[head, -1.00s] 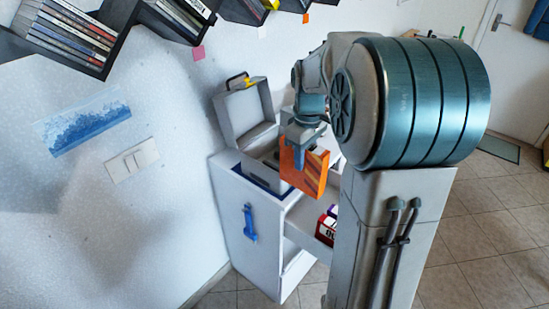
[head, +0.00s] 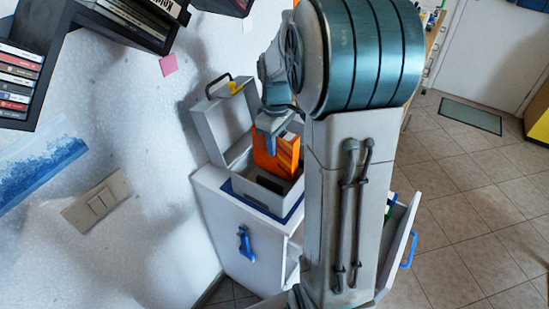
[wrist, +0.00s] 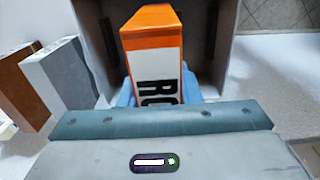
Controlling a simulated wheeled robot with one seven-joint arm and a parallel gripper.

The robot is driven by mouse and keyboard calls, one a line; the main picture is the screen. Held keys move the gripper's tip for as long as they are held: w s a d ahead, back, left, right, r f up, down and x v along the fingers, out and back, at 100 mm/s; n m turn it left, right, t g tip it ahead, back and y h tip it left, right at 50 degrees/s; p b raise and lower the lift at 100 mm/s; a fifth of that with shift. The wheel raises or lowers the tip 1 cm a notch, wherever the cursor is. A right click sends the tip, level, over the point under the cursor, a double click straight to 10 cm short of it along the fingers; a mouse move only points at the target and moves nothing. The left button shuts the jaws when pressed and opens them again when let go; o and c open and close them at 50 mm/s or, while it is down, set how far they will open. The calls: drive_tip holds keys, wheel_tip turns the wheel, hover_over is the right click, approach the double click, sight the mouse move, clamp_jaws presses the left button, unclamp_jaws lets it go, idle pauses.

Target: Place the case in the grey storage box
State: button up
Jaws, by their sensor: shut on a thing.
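The orange case (head: 278,157) is held upright by my gripper (head: 268,122). In the wrist view the case (wrist: 155,65) shows an orange top and a white spine with dark letters, between the blue fingers. The grey storage box (head: 262,193) stands on the white cabinet with its lid (head: 222,122) raised against the wall side. The case is over the box opening, and its lower part appears to be at or within the rim. In the wrist view the dark box interior (wrist: 205,25) lies below and around the case. My arm hides the right part of the box.
An open drawer (head: 400,240) juts out to the right, partly behind my arm. Wall shelves with discs (head: 18,75) hang at upper left. Tiled floor lies clear at right.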

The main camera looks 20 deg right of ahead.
sight(284, 164)
drive_tip(key=shift+f, duration=2.55)
drive_tip(key=shift+f, duration=0.1)
drive_tip(key=o, duration=1.1)
